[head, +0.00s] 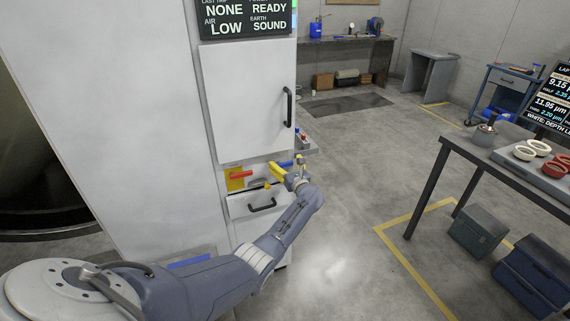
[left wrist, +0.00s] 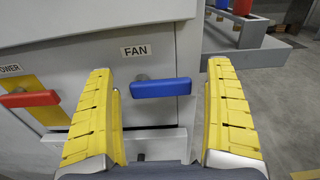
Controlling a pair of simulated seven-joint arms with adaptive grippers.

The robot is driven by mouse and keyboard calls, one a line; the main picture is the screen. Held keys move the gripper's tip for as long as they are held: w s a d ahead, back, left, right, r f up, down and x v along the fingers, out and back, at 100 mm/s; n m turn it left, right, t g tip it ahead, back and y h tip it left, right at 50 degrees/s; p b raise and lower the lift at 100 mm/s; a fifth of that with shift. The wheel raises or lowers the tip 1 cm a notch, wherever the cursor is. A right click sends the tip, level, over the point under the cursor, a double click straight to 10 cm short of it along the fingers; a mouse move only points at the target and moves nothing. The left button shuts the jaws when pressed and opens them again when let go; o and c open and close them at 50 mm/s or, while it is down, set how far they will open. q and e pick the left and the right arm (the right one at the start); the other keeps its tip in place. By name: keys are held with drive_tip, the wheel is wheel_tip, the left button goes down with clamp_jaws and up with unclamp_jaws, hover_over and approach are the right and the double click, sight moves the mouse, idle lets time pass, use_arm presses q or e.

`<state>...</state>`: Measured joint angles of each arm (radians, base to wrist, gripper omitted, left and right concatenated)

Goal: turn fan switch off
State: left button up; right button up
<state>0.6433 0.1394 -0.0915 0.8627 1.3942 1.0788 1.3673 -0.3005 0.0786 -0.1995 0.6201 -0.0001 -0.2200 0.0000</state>
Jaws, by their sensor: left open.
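The fan switch is a blue lever handle (left wrist: 161,88) below a FAN label (left wrist: 136,51) on the white cabinet front. It lies roughly horizontal, pointing right from its pivot, in the left wrist view. In the head view the blue handle (head: 286,164) shows just beyond my gripper. My left gripper (left wrist: 160,110) is open, its yellow fingers on either side of the blue handle in the picture. I cannot tell whether they touch it. In the head view the left gripper (head: 275,173) is at the cabinet's switch panel. My right gripper is in neither view.
A red lever (left wrist: 30,99) on a yellow plate, beside a POWER label (left wrist: 10,68), is left of the fan switch. A drawer (head: 262,206) is below and a cabinet door (head: 247,97) above. A small side shelf (head: 308,148) holds small items. Open floor lies to the right.

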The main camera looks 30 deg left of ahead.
use_arm(q)
drive_tip(key=shift+w+a, duration=0.15)
drive_tip(key=shift+a, duration=0.1)
drive_tip(key=shift+c, duration=0.2)
drive_tip(key=c, duration=1.2)
drive_tip(key=shift+o, duration=0.2)
